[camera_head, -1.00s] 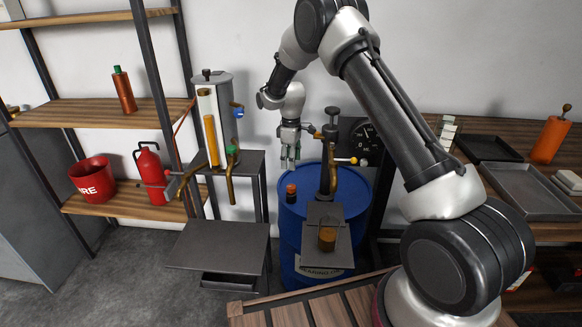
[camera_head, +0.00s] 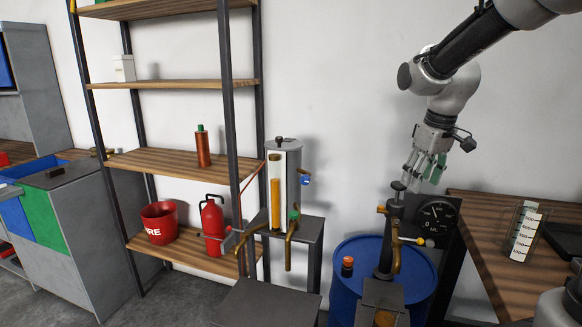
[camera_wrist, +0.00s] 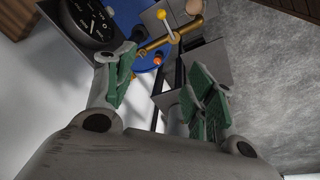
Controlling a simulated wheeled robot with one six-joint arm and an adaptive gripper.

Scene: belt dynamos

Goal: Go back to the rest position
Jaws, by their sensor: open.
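My gripper (camera_head: 425,168) hangs with its fingers pointing down, above and a little right of the pump-like fitting (camera_head: 391,235) at the blue drum (camera_head: 350,283). Its green-padded fingers are apart with nothing between them, as the wrist view (camera_wrist: 160,90) shows. The gripper is clear of the black round gauge (camera_head: 437,217) just below it. In the wrist view the gauge (camera_wrist: 88,18) is at the upper left and a yellow-knobbed lever (camera_wrist: 166,24) is near the top middle.
A steel cylinder with an amber tube (camera_head: 275,190) stands left of the drum. Shelves hold a red fire bucket (camera_head: 160,222), an extinguisher (camera_head: 212,222) and a copper bottle (camera_head: 203,148). A wooden bench (camera_head: 490,240) with a graduated vessel (camera_head: 524,232) is right. Wall space above the cylinder is clear.

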